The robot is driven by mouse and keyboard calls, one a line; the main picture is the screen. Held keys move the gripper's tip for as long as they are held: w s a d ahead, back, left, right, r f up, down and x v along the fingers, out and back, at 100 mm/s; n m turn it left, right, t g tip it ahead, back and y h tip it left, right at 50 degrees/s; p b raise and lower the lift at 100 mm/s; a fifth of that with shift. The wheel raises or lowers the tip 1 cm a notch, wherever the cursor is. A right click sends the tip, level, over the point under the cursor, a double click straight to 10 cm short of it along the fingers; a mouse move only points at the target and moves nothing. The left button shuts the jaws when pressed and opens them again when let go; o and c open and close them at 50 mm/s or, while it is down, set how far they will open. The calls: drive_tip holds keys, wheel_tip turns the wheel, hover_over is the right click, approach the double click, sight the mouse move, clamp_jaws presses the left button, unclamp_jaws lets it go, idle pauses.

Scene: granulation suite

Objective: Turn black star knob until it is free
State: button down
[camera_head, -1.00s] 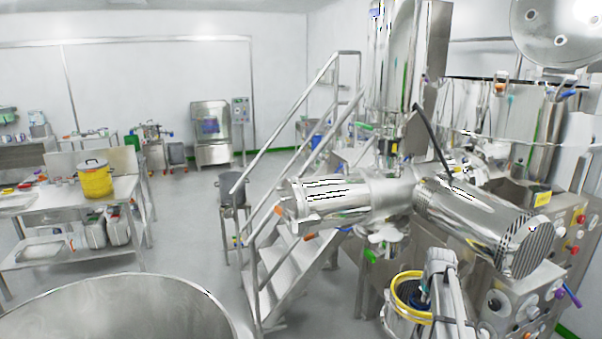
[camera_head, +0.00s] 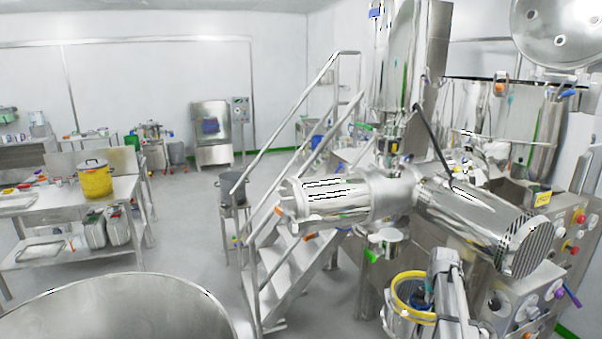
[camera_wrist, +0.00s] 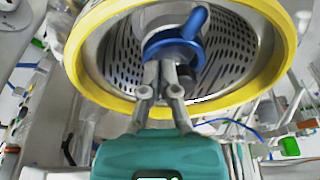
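In the wrist view, my gripper (camera_wrist: 160,68) reaches over a yellow ring (camera_wrist: 83,88) towards a blue round part with a bar handle (camera_wrist: 186,33) inside a perforated metal drum (camera_wrist: 122,58). My two fingertips are close together and overlap the lower edge of the blue part. Whether they touch or grip anything is unclear, and what lies behind them is hidden. In the head view, the yellow ring (camera_head: 398,290) is at the bottom right, with my arm's end just right of it.
A steel machine with a horizontal motor housing (camera_head: 480,225) stands above the ring. A control panel with a red button (camera_head: 571,249) is to its right. Metal steps (camera_head: 290,270) stand to the left. A large round vessel rim (camera_head: 100,285) fills the bottom left.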

drive_tip(key=shift+s+d, duration=0.1)
drive_tip(key=shift+s, duration=0.1)
drive_tip(key=shift+s, duration=0.2)
drive_tip(key=shift+r, duration=0.15)
idle(0.4)
wheel_tip(320, 180, up, 6)
drive_tip(key=p, duration=0.6)
idle(0.3)
drive_tip(key=a, duration=0.2)
drive_tip(key=w+a+p, duration=0.1)
drive_tip(key=shift+a+r, duration=0.25)
drive_tip(key=shift+r, duration=0.1)
drive_tip(key=shift+f, duration=0.15)
